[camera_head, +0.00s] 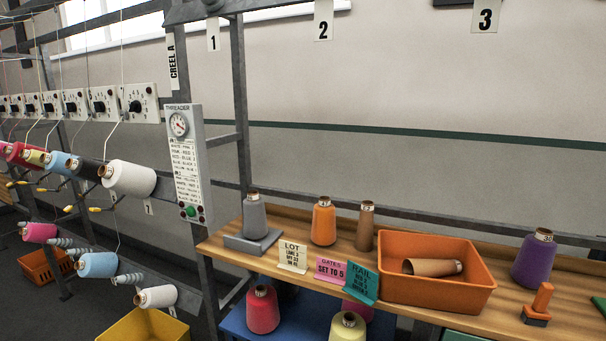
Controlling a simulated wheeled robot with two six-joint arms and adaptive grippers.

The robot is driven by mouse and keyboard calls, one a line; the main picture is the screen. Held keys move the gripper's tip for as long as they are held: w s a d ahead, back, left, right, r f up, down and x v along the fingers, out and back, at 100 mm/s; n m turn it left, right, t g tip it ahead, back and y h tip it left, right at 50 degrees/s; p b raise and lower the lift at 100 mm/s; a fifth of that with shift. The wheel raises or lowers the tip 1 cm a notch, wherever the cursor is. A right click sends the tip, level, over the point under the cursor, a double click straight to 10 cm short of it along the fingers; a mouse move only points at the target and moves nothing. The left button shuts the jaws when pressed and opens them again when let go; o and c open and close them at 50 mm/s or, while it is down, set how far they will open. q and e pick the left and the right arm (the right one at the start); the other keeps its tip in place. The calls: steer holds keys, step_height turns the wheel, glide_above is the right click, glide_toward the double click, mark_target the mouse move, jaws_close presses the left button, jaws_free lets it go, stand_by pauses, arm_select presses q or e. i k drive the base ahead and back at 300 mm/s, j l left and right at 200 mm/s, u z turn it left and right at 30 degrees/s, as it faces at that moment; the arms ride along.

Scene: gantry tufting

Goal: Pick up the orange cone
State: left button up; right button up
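The orange cone (323,222) stands upright on the wooden shelf (400,309), toward its back. It is between a grey cone (254,217) on its left and a bare brown tube (365,227) on its right. Its top shows a pale tube end. Neither of my grippers shows in the head view.
Cards reading LOT (293,256), GATES (331,270) and RAIL (361,284) stand at the shelf's front edge. An orange bin (438,292) holds a brown tube. A purple cone (534,259) and an orange-handled stamp (538,304) are at right. A creel rack fills the left.

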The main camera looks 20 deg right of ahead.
mark_target(323, 229)
steer(key=i+j+z, duration=0.1)
steer(key=z, duration=0.3)
steer(key=i+j+z, duration=0.1)
steer(key=j+z, duration=0.4)
steer(key=z, duration=0.25)
steer(key=i, duration=0.05)
